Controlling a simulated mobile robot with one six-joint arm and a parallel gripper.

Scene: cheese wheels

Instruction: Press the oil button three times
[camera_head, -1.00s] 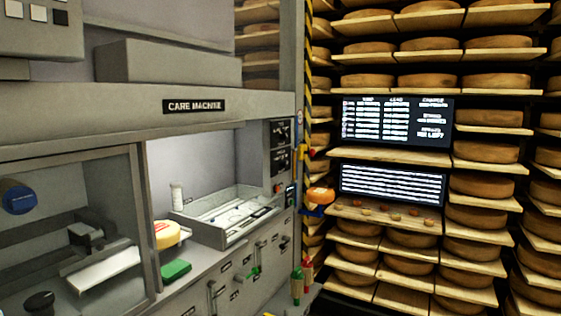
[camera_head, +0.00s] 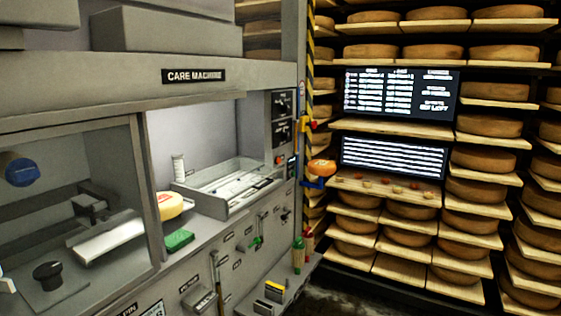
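The care machine (camera_head: 60,100) fills the left of the head view, with its name plate (camera_head: 194,76) on the upper beam. A narrow control panel (camera_head: 282,117) on its right post carries dark dials and small coloured buttons. A small red button (camera_head: 279,160) shows below the dials. The labels are too small to read, so I cannot tell which button is the oil button. My gripper is not in view.
A yellow cheese wheel (camera_head: 170,206) and a green block (camera_head: 179,240) sit by the open bay. A metal tray (camera_head: 228,187) lies inside it. Bottles (camera_head: 298,255) stand at the lower right corner. Shelves of cheese wheels (camera_head: 485,160) and two dark screens (camera_head: 398,96) fill the right.

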